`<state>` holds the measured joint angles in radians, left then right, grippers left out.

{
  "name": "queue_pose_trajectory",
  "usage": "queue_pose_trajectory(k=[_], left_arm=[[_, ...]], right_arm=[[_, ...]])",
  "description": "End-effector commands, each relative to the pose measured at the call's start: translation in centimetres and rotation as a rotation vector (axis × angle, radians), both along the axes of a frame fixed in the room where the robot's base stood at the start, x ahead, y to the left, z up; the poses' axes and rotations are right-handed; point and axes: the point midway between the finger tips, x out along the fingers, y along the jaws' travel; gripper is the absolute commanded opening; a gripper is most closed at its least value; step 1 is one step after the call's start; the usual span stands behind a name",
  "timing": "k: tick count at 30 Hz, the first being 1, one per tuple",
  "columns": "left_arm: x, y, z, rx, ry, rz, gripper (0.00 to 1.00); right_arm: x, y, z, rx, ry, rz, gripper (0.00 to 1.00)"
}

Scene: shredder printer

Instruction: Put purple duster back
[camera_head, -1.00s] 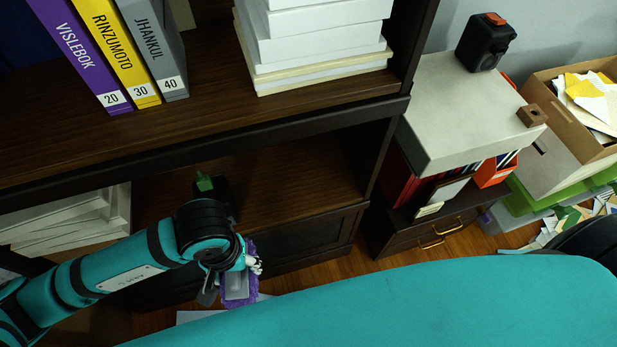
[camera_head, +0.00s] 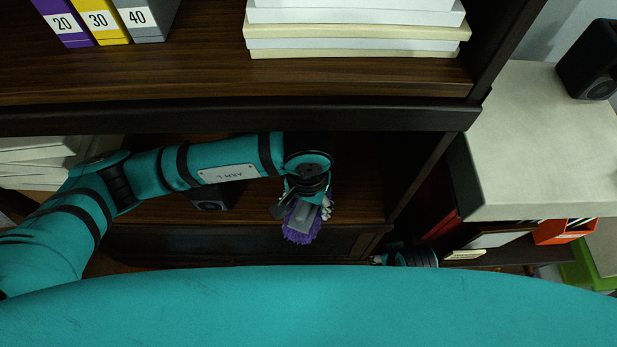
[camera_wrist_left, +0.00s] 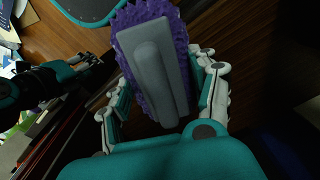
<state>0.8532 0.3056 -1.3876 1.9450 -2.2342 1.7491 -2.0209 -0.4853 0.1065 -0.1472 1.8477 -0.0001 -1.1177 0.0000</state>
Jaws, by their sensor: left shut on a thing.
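The purple duster (camera_head: 301,232), fuzzy with a grey back, is held in my left gripper (camera_head: 305,205) at the front of the lower shelf compartment. In the left wrist view the duster (camera_wrist_left: 158,78) lies between the two fingers of my left gripper (camera_wrist_left: 163,92), which is shut on it. Its purple fringe shows around the grey back. My right gripper (camera_head: 382,259) is partly hidden behind my teal body, right of the duster. It also shows at the left of the left wrist view (camera_wrist_left: 88,58), where its jaw opening is unclear.
The dark wooden shelf (camera_head: 160,86) holds binders (camera_head: 103,20) and stacked white books (camera_head: 355,28) above the compartment. More papers (camera_head: 40,155) lie at lower left.

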Motion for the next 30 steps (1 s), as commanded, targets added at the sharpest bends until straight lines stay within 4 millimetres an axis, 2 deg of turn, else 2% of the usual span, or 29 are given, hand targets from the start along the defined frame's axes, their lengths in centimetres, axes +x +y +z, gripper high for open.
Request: queue_pose_trajectory(k=[3, 6, 10, 14, 21, 25, 30], left_arm=[[3.2, 0.0, 0.0, 0.000, 0.000, 0.005, 0.30], [5.3, 0.0, 0.0, -0.001, 0.001, 0.003, 0.30], [6.9, -0.1, 0.0, -0.001, 0.001, 0.001, 0.30], [7.3, 0.0, -0.3, -0.002, 0.003, -0.001, 0.30], [7.2, 0.0, -3.4, -0.002, 0.004, 0.000, 0.30], [7.3, 0.0, -3.5, -0.002, 0.001, -0.001, 0.30], [7.3, 0.0, -3.6, -0.001, 0.000, -0.001, 0.30]], right_arm=[[0.0, 0.0, 0.0, 0.000, -0.001, 0.000, 0.40], [0.1, 0.0, 0.0, 0.000, -0.002, 0.000, 0.40], [0.1, 0.0, 0.2, 0.000, -0.002, 0.000, 0.40], [0.0, 0.1, 0.2, 0.000, 0.001, 0.000, 0.40], [0.2, 0.1, 0.9, 0.002, -0.005, 0.000, 0.40], [0.6, 0.2, 1.7, 0.004, -0.016, 0.000, 0.40], [0.4, 0.1, 1.4, 0.002, -0.008, -0.002, 0.40]])
